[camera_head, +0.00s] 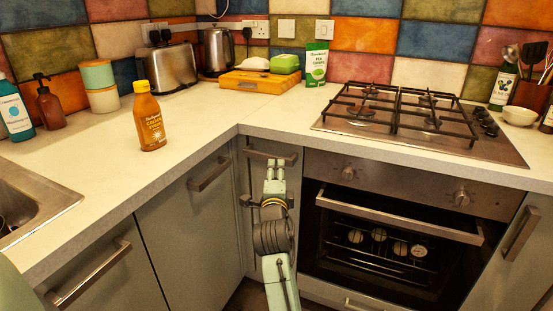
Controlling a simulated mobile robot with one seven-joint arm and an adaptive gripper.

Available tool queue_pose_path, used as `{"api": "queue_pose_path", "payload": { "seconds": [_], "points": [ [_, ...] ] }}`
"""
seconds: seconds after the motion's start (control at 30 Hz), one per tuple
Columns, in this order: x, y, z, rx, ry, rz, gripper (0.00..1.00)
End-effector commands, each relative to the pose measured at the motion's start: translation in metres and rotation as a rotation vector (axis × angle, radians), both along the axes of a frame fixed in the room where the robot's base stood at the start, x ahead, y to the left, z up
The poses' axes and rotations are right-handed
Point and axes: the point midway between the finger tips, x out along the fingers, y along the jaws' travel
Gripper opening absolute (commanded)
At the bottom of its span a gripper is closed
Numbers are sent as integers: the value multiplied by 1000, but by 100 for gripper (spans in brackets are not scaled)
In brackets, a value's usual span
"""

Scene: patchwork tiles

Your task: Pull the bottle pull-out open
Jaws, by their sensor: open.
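The bottle pull-out looks to be the narrow grey-green front (256,182) in the corner, just left of the oven. It appears shut, flush under the worktop. Its horizontal metal bar handle (288,158) sits near its top edge. My gripper (275,163) is open, with its fingertips at the middle of this handle in the picture. I cannot tell whether the fingers touch the bar or straddle it. My arm hides the lower middle of the front.
The oven (395,240) with its protruding handle (400,216) stands close on the right. Grey cabinet doors (200,225) with bar handles run along the left. An orange-brown bottle (149,120) stands on the worktop (215,110), and a gas hob (420,115) lies above the oven.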

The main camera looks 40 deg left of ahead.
Motion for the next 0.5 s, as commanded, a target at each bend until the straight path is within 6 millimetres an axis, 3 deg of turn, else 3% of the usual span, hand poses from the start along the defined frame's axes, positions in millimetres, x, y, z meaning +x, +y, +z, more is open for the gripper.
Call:
{"api": "queue_pose_path", "payload": {
  "seconds": [0.3, 0.5],
  "points": [
    [49, 36, 3, -3, -3, 1, 41],
    [65, 48, 2, -1, -3, 2, 41]
  ]
}}
